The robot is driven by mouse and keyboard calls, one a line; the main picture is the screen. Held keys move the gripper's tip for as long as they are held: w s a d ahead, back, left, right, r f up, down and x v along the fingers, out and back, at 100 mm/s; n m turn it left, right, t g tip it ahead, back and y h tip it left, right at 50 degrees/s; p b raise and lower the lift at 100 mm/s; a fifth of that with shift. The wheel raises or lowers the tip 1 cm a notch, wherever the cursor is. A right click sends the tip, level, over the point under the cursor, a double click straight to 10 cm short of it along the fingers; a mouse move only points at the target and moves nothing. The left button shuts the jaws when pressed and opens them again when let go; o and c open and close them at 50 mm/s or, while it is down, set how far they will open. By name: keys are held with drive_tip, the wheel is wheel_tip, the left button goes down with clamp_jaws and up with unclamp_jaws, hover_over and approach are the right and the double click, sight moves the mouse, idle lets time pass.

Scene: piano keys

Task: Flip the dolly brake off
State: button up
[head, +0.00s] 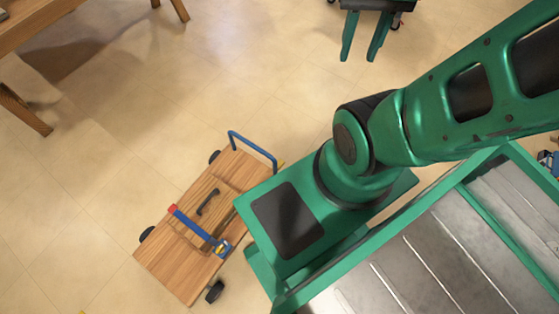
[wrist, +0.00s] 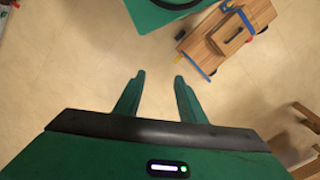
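The dolly (head: 158,262) is a low wooden platform on black wheels, left of my arm's base, with a blue push handle (head: 252,146) at its far end. A blue lever with a red tip (head: 195,225) sticks up at an angle from a blue and yellow mount (head: 221,248) at the dolly's near right edge. The dolly also shows at the upper right of the wrist view (wrist: 202,52), with its blue lever (wrist: 246,20). My gripper (head: 360,57) is open and empty, well away from the dolly; its two fingers stand apart in the wrist view (wrist: 159,78).
A wooden case with a dark handle (head: 207,202) lies on the dolly beside the lever. A wooden table (head: 35,22) stands at the upper left. Bare tiled floor (head: 240,75) lies between my gripper and the dolly. Wooden furniture (wrist: 294,138) shows at the wrist view's right edge.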

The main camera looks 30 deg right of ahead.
drive_tip(key=shift+o, duration=0.6)
drive_tip(key=shift+s+d+r, duration=0.1)
drive_tip(key=shift+s+r, duration=0.1)
drive_tip(key=shift+s, duration=0.2)
drive_tip(key=w+d+f+n+h, duration=0.15)
drive_tip(key=w+f+n, duration=0.25)
drive_tip(key=w, duration=0.4)
drive_tip(key=w+d+f+n, duration=0.3)
drive_tip(key=w+f+n, duration=0.15)
drive_tip(key=w, duration=0.45)
drive_tip(key=w+f+n, duration=0.4)
drive_tip(key=w+f, duration=0.2)
drive_tip(key=f, duration=0.4)
drive_tip(key=w+f+n, duration=0.4)
drive_tip(key=w+f, duration=0.2)
drive_tip(key=f, duration=0.4)
drive_tip(key=n+y, duration=0.1)
drive_tip(key=n, duration=1.1)
hover_over(280, 163)
wheel_tip(280, 163, down, 45)
wheel_tip(280, 163, down, 11)
drive_tip(key=shift+w+r, duration=0.1)
